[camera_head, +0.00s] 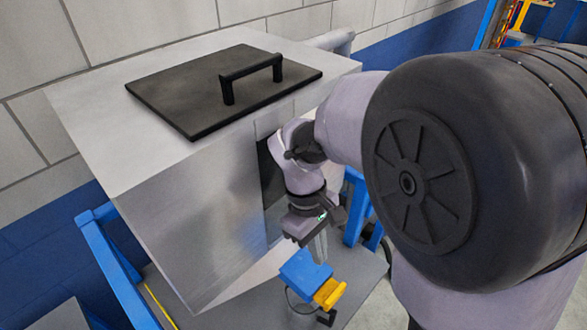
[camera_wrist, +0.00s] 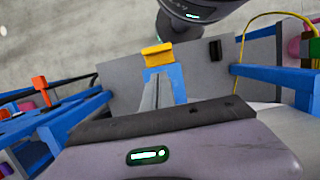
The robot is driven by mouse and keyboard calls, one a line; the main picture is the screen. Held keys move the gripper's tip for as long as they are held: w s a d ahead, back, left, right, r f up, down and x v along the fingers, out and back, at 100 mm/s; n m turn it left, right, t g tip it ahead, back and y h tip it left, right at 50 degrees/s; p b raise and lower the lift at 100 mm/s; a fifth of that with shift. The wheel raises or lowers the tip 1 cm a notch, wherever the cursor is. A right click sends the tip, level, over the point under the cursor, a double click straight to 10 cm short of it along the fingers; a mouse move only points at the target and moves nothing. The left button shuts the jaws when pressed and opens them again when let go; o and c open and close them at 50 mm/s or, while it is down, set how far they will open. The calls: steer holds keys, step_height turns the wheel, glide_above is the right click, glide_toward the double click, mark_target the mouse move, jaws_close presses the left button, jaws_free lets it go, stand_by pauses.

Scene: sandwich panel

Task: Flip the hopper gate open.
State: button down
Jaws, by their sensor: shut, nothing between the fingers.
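The metal hopper (camera_head: 190,220) fills the left and middle of the head view. A blue piece (camera_head: 303,266) with a yellow tab (camera_head: 330,293), which looks like the gate, sits below its lower right side. In the wrist view the blue piece (camera_wrist: 176,80) and yellow tab (camera_wrist: 157,55) lie straight ahead of the fingers. My gripper (camera_head: 320,256) points down at the blue piece, its fingers together and empty. In the wrist view my gripper (camera_wrist: 159,78) overlaps the blue piece; I cannot tell whether they touch. The gate's hinge and opening are not clear.
A black lid (camera_head: 190,95) with a handle lies on the hopper's top. Blue frame bars (camera_head: 115,265) stand at its left. A grey plate (camera_wrist: 120,85) lies under the blue piece. A yellow cable (camera_wrist: 245,40) runs at the right.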

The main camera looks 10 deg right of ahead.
mark_target(328, 293)
steer(key=b+x, duration=0.1)
steer(key=x, duration=0.2)
steer(key=b+x, duration=0.1)
steer(key=x, duration=0.2)
steer(key=b+x, duration=0.2)
steer(key=x, duration=0.2)
steer(key=shift+s+d, duration=0.1)
steer(key=shift+s, duration=0.25)
